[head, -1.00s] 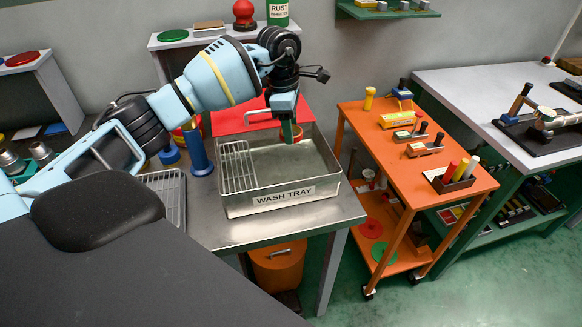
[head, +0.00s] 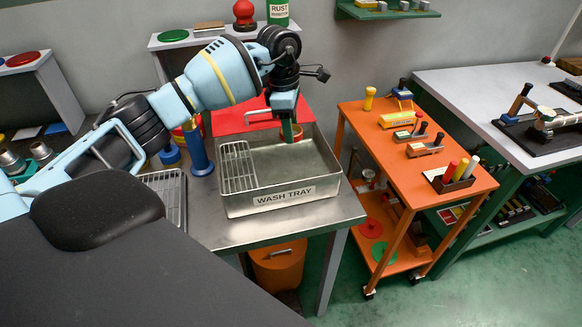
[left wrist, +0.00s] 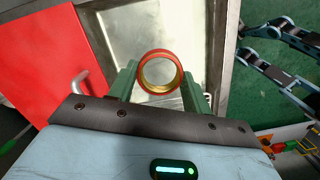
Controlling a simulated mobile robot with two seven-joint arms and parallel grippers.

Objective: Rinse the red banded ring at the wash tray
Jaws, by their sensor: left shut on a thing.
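The red banded ring (left wrist: 160,54) is a short round band, red outside and yellowish inside. In the left wrist view it sits between the green fingers of my left gripper (left wrist: 163,88), with its opening facing the camera. My left gripper (head: 291,130) is shut on it and reaches down into the wash tray (head: 284,197). In the head view the fingers hide most of the ring (head: 298,132). The tray is an open metal basin with a wire rack at its left side. I cannot tell whether the ring touches the tray floor. My right gripper is not in view.
A red panel (head: 234,118) lies behind the tray. A blue cylinder (head: 197,152) stands left of the tray. An orange trolley (head: 388,132) with tools and coloured pegs stands to the right, with a floor gap between.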

